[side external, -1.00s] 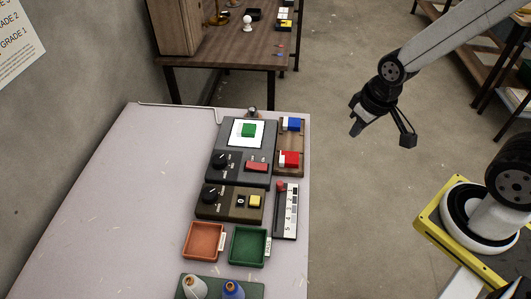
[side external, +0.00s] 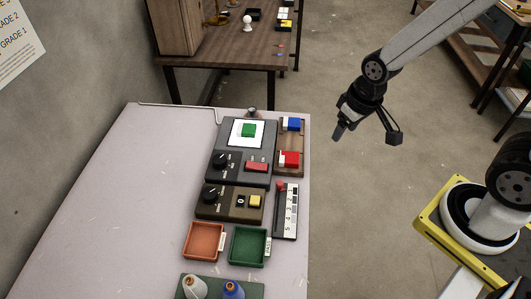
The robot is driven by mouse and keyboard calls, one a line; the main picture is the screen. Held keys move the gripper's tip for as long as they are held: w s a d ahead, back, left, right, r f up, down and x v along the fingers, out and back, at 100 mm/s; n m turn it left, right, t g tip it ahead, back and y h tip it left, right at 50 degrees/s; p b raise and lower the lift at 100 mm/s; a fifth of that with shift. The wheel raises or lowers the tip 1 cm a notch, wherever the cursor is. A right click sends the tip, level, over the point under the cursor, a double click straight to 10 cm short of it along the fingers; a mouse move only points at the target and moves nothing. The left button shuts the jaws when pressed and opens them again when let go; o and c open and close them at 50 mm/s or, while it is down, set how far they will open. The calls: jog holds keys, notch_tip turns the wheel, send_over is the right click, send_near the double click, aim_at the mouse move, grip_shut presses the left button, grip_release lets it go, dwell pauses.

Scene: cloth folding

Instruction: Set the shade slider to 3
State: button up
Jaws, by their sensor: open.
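The shade slider (side external: 285,210) is a dark strip with a numbered white scale at the right edge of the pale table. Its red knob (side external: 281,186) sits at the top end of the strip, beside or just above the 1. My gripper (side external: 366,136) is open and empty. It hangs in the air to the upper right of the slider, beyond the table's right edge and apart from everything on it.
A wooden tray (side external: 291,139) with blue and red blocks lies above the slider. A dark panel (side external: 263,180) with a green block on a white pad is at its left. A green tray (side external: 249,247) and an orange tray (side external: 204,241) sit lower left. The table's left side (side external: 130,200) is clear.

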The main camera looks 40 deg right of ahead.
jog(key=w+a+f+g, duration=0.1)
jog(key=w+a+f, duration=0.4)
jog(key=w, duration=0.1)
jog(key=g, duration=0.1)
send_over(280, 182)
notch_tip(280, 182, down, 8)
jog(key=shift+a+f, duration=0.1)
jog(key=shift+f, duration=3.8)
grip_shut()
